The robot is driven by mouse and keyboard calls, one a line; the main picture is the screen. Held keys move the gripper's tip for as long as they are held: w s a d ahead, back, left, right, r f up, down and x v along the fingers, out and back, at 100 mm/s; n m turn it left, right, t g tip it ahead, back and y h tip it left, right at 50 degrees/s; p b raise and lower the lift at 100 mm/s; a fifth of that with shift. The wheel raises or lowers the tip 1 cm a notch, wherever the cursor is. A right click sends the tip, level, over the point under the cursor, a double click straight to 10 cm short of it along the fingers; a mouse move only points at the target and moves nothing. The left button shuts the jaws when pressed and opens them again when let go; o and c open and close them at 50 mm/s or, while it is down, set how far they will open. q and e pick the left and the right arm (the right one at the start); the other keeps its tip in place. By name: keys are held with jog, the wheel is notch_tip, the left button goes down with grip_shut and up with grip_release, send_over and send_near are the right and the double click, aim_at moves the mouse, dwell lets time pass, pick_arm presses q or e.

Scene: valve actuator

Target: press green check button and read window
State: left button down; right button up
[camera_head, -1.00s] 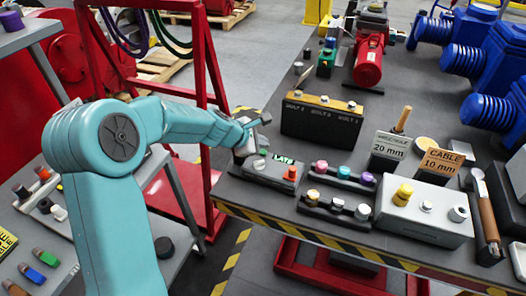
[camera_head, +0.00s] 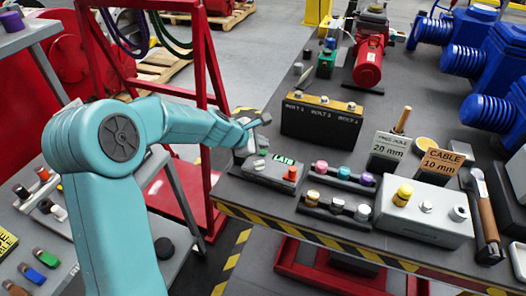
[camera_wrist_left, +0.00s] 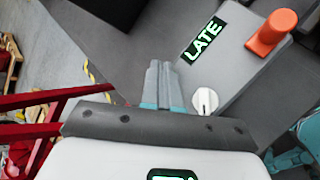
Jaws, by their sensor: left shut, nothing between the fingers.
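The grey check box (camera_head: 268,175) sits at the left end of the dark bench. A white slotted knob (camera_wrist_left: 205,100) shows beside my fingers. My left gripper (camera_wrist_left: 160,66) is shut and empty, its fingers over the box's left end. I cannot make out the green button clearly; the fingers may hide it. My right gripper is not in view.
Small coloured knobs stand on dark racks (camera_head: 338,203) right of the box. Behind is a bolt block (camera_head: 321,122); further right, a grey box with a yellow knob (camera_head: 403,195). A red frame (camera_head: 205,70) stands close to my left arm. The bench has a striped front edge.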

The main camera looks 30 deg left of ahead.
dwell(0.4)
pick_arm(q)
jog(key=shift+f+b, duration=0.4)
jog(key=shift+f, duration=0.05)
jog(key=shift+f+b, duration=0.45)
jog(key=shift+f, duration=0.05)
dwell(0.5)
dwell(0.3)
jog(key=shift+r+p, duration=0.9)
notch_tip(320, 180, up, 5)
jog(key=p, duration=0.5)
jog(key=shift+r, duration=0.1)
